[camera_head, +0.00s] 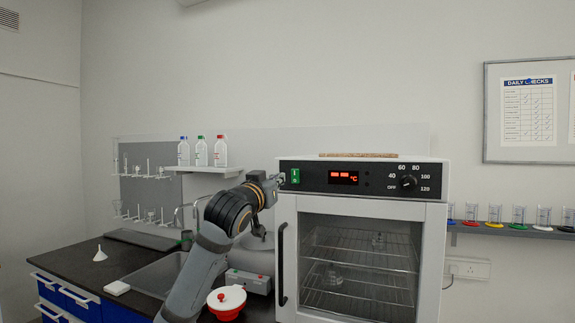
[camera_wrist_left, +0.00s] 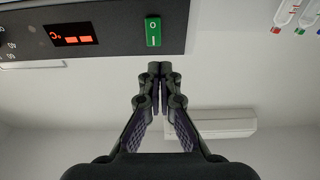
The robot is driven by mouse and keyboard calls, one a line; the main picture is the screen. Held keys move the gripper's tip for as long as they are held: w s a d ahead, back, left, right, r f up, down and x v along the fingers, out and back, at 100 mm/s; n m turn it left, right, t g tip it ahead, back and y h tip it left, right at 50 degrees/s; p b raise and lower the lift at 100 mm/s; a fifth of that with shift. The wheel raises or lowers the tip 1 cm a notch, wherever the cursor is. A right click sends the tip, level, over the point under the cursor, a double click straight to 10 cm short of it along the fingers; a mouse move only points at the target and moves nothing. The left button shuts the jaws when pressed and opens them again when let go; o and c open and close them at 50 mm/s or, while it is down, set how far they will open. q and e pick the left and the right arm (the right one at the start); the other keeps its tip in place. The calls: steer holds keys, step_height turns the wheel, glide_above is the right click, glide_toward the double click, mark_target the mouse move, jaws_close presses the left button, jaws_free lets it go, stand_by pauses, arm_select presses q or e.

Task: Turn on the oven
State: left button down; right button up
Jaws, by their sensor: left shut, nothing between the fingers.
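The oven (camera_head: 285,225) is a white box with a glass door and a black control panel along its top. Its green switch (camera_head: 295,176) sits at the panel's left end and also shows in the left wrist view (camera_wrist_left: 153,31). The red display (camera_head: 343,177) is lit and shows dashes. The dial (camera_head: 407,183) is at the right of the panel. My left gripper (camera_head: 279,179) is shut and empty, just left of the green switch in the head view. In the left wrist view the closed fingertips (camera_wrist_left: 160,68) point toward the switch, with a small gap between them. My right gripper is out of view.
A red and white pot (camera_head: 227,301) and a grey device (camera_head: 248,281) stand on the dark counter near my left arm. A sink (camera_head: 160,272) is to the left. The oven's door handle (camera_head: 281,264) is below the gripper. A bottle shelf (camera_head: 208,170) hangs behind.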

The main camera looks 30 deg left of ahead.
mark_target(291, 170)
arm_select(q)
steer(key=p+x, duration=0.2)
steer(key=x, duration=0.4)
steer(key=shift+w+r, duration=0.1)
steer(key=shift+r, duration=0.05)
steer(key=shift+w+a+p, duration=0.15)
steer(key=shift+w+p, duration=0.25)
steer(key=shift+w, duration=0.2)
